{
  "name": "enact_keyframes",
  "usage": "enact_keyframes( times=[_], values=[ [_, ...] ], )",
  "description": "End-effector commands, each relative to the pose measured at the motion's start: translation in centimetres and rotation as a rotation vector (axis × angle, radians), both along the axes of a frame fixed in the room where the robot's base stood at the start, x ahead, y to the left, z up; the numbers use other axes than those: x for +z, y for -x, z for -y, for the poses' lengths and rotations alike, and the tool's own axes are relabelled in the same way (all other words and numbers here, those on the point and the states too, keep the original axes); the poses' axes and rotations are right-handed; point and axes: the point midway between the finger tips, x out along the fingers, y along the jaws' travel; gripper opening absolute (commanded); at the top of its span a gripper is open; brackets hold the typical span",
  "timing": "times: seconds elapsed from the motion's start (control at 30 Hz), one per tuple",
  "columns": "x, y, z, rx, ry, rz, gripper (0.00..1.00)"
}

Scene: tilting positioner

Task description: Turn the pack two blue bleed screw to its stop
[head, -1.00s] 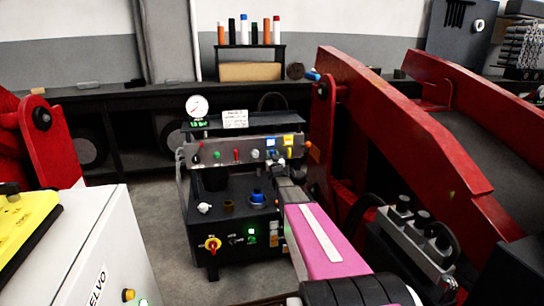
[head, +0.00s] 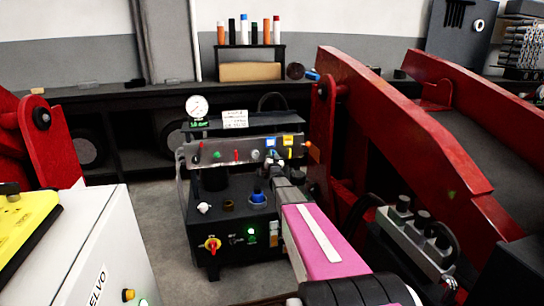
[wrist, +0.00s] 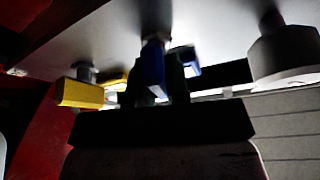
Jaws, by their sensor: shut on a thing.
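The blue bleed screw (wrist: 154,62) hangs from the underside of a pale panel in the wrist view. My gripper (wrist: 160,88) is shut on it, with dark fingers on either side of its lower part. A second blue part (wrist: 190,68) shows just behind and to the right. In the head view, my gripper (head: 276,162) is at the right part of the grey manifold panel (head: 220,152), below a blue label (head: 270,142) and a yellow label (head: 288,140). There the grip is too small to make out, and my arm hides part of the power unit.
A yellow handle (wrist: 84,92) is left of my fingers, and a grey cylinder (wrist: 285,55) is on the right. A blue cap (head: 258,196) and a red-yellow knob (head: 212,244) are on the black unit. Red lift arms (head: 390,140) stand close on the right.

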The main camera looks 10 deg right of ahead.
Motion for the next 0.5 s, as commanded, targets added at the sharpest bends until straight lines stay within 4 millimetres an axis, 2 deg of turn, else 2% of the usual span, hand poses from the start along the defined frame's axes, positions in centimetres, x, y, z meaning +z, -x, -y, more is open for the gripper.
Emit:
enact_keyframes(
  times=[0.5],
  values=[
    [-0.18, 0.08, 0.21, 0.0, -0.493, -0.001, 0.0]
  ],
)
